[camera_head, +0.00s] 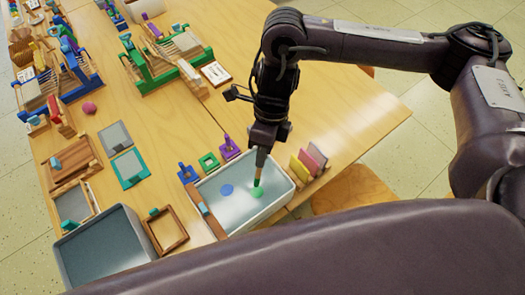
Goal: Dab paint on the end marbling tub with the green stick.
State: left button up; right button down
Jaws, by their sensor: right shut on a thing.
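A white-rimmed marbling tub (268,207) holds pale liquid, with a blue spot (227,189) and a green spot (257,194) on its surface. My right gripper (264,143) is above the tub's far right part, shut on the green stick (259,166). The stick points down and its green tip is right over the green spot; I cannot tell whether it touches the liquid. A second grey tub (105,246) stands at the lower left with dark liquid. My left gripper is not in view.
Blue, green and purple holders (208,161) stand behind the tub. Coloured upright cards (308,160) stand close on its right. A wooden frame (165,231) lies between the tubs. Small looms (160,62) fill the far left. The table is clear right of the cards.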

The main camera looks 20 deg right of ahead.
jog(key=shift+r+p, duration=1.9)
jog(key=shift+r, duration=0.55)
jog(key=shift+w+f, duration=0.1)
